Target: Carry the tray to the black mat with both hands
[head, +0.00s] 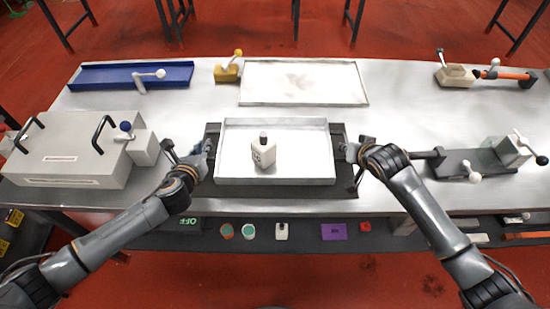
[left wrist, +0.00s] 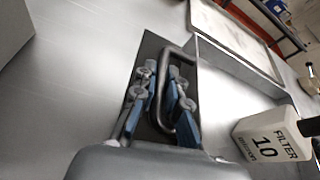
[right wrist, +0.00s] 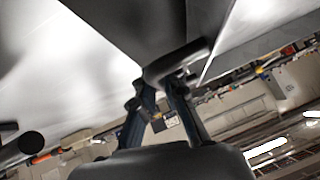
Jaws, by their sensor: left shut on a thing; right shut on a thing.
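The silver tray (head: 305,170) with raised walls is over the black mat (head: 290,191); mat edges show at its left, front and right. I cannot tell if the tray touches the mat. A white bottle marked FILTER 10 (head: 263,154) stands upright in the tray, and it also shows in the left wrist view (left wrist: 272,138). My left gripper (head: 207,150) is shut on the tray's left dark loop handle (left wrist: 165,70). My right gripper (head: 347,152) is at the tray's right side, shut on the right handle (right wrist: 176,62), which is partly hidden by the fingers.
A grey box with black handles (head: 70,150) stands at the left. A blue tray (head: 110,77), a yellow clamp piece (head: 228,70) and a pale flat tray (head: 303,82) lie along the back. A dark fixture (head: 470,162) is at the right. Bare table lies between.

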